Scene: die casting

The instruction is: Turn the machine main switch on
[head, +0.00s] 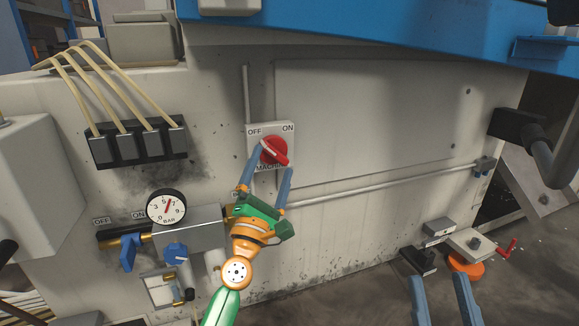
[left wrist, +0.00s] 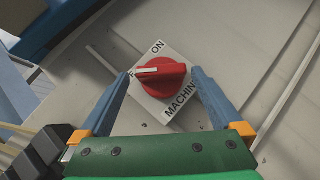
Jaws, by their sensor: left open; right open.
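The main switch is a red rotary knob (head: 272,149) on a white plate marked OFF at upper left, ON at upper right and MACHINE below. Its handle slants from upper left to lower right, and the white mark points toward OFF. My right gripper (head: 438,278) is open and empty at the lower right, away from the switch.
A pressure gauge (head: 166,207) and a blue valve handle (head: 129,252) are left of my left gripper. A black connector block (head: 137,143) with several cables is at upper left. A bare panel (head: 370,115) and a pipe (head: 390,180) lie right of the switch.

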